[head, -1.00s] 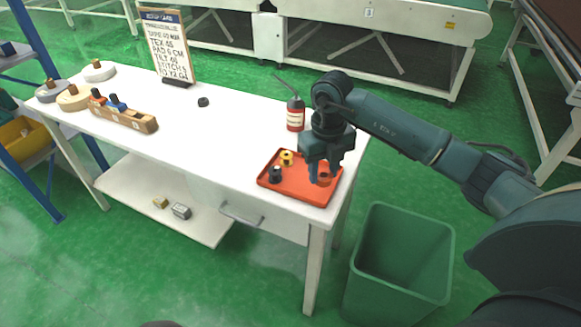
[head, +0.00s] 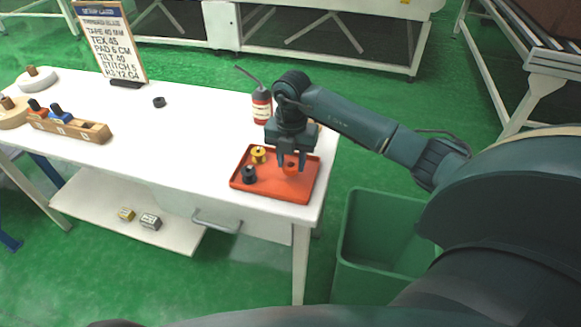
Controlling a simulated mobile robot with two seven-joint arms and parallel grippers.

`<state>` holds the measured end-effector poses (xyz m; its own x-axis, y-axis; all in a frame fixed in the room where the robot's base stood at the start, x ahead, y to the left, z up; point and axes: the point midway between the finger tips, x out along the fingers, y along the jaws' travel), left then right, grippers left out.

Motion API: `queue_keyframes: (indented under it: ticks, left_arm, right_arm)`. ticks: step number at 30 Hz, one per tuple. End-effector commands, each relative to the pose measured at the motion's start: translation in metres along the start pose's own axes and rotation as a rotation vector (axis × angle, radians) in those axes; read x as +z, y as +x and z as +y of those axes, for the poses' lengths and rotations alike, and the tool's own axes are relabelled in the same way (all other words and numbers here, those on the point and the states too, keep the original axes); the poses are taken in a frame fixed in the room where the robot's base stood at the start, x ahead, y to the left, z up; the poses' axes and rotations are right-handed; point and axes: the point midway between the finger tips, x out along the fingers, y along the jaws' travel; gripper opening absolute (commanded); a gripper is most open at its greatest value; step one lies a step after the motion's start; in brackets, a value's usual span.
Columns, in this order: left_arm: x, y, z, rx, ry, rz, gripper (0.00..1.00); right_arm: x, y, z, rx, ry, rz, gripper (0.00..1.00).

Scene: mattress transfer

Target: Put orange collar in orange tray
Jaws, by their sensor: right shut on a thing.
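The orange tray (head: 272,187) lies on the right end of the white table. My right gripper (head: 291,166) points down over the tray's right part. It is shut on the orange collar (head: 291,170), which shows between and below the fingertips. I cannot tell whether the collar touches the tray floor. A yellow spool-shaped collar (head: 258,155) and a black one (head: 249,174) stand in the tray's left part. My left gripper is not in view.
An oil can (head: 261,106) stands behind the tray. A wooden block with colored pegs (head: 68,127), a small black ring (head: 159,102) and a sign board (head: 110,45) are on the table. A green bin (head: 385,235) stands on the floor at right.

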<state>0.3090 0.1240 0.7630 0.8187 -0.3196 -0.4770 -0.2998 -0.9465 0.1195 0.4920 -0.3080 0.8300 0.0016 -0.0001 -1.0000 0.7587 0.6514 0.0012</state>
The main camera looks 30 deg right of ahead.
Motion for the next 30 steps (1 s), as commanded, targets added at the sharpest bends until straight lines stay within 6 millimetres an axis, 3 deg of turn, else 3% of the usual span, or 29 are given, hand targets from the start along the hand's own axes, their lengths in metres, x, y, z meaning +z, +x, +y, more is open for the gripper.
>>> queue_keyframes:
  ticks: [6,16,17,18,24,30]
  left_arm:
    - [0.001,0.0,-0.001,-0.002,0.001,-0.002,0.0]
    - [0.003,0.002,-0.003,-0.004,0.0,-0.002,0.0]
    - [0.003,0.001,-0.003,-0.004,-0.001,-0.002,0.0]
    - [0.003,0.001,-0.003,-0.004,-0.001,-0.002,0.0]
    - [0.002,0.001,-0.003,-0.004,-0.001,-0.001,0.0]
    - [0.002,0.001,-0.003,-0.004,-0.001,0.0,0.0]
  right_arm:
    - [-0.001,0.029,-0.001,-0.002,0.0,0.002,0.13]
    - [0.0,0.033,-0.001,-0.002,0.0,0.0,0.13]
    - [0.0,0.032,-0.001,-0.001,-0.001,0.0,0.37]
    - [0.0,0.031,-0.001,-0.001,0.0,0.0,0.4]
    - [0.0,0.031,-0.001,-0.001,0.0,0.0,0.57]
    - [0.0,0.031,-0.001,-0.001,0.0,0.0,0.57]
